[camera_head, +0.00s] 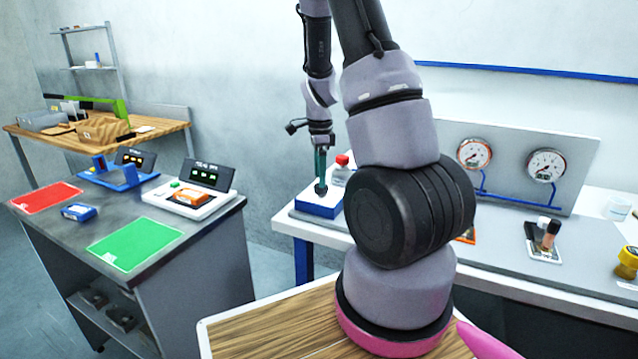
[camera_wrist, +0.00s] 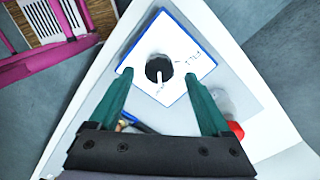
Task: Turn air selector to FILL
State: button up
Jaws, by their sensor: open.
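The air selector is a blue box with a white top (camera_head: 318,205), near the left end of the white bench. In the wrist view its white face (camera_wrist: 178,38) carries a round black knob (camera_wrist: 153,62) with a white pointer line directed toward the bottom of the picture.
A bottle with a red cap (camera_head: 342,170) stands just behind the selector, close to my gripper. Two gauges (camera_head: 474,153) on a grey panel are farther right. A grey workbench (camera_head: 190,250) with red and green mats stands left. My arm hides part of the white bench.

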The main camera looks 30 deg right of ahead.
jog(key=shift+f, duration=1.6)
jog(key=shift+c, duration=0.4)
grip_shut()
